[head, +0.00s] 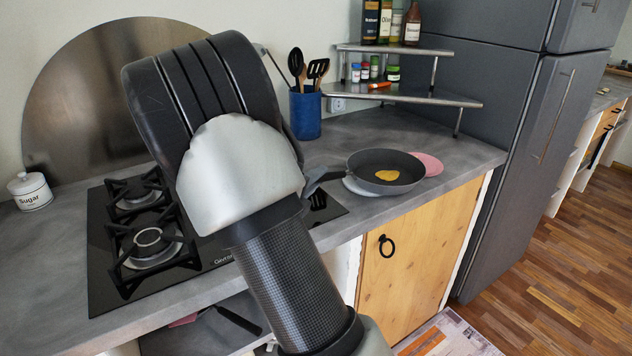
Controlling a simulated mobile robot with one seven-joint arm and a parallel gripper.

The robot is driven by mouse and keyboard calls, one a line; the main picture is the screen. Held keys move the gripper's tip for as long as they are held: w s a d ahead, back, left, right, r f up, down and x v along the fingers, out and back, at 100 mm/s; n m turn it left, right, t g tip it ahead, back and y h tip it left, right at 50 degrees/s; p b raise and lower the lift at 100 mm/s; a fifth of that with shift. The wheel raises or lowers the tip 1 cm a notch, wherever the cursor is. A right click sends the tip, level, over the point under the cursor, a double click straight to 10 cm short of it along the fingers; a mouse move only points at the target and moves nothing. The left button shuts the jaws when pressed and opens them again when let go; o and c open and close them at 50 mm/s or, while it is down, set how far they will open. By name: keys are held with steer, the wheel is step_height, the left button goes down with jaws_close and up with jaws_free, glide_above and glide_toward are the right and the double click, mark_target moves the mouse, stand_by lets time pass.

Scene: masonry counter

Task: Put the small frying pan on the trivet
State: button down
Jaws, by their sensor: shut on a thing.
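The small frying pan (354,169) is dark grey, with a yellow round piece of food (387,175) inside. It appears level at the right end of the counter. Its handle (323,176) points left and passes out of sight behind my arm. A pink flat disc (431,164) shows partly behind the pan's right side. A pale grey flat disc (358,188) shows partly under its left side. I cannot tell which disc is the trivet, or whether the pan touches either. My gripper is hidden behind my own arm, so its fingers and hold do not show.
A black gas cooktop (210,255) lies left of the pan. A blue utensil crock (305,115) and a two-tier metal corner shelf (390,93) with bottles and jars stand behind. A dark fridge (520,150) stands right. Clear counter (470,150) lies right of the pink disc.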

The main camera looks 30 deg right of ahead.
steer(key=shift+r, duration=0.15)
steer(key=c, duration=2.1)
jaws_free()
steer(key=shift+f, duration=0.2)
steer(key=o, duration=0.4)
steer(key=shift+o, duration=0.2)
steer(key=shift+r, duration=0.15)
